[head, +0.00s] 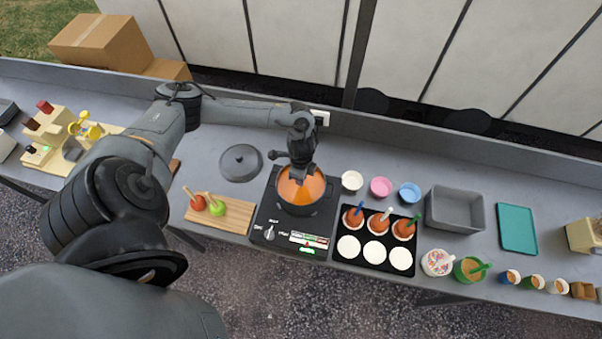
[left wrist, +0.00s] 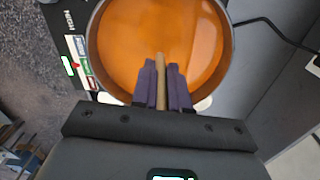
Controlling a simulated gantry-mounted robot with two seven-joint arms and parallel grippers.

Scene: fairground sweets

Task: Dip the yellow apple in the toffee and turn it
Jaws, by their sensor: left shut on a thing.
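The pot (head: 281,203) of orange toffee (head: 311,187) stands on the black hob (head: 262,224). My left gripper (head: 300,176) points down into the pot from above. In the left wrist view its two purple-grey fingers (left wrist: 160,66) are shut on a pale wooden stick (left wrist: 161,82). The stick goes down toward the toffee (left wrist: 160,30). The yellow apple itself does not show in either view; the toffee or the gripper hides it. My right gripper is not in view.
Red (head: 197,203) and green (head: 219,208) apples on sticks lie on a wooden board (head: 232,222) left of the hob. A black tray (head: 376,268) with three coated apples and white discs is on the right. The pot lid (head: 241,163) lies behind the board.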

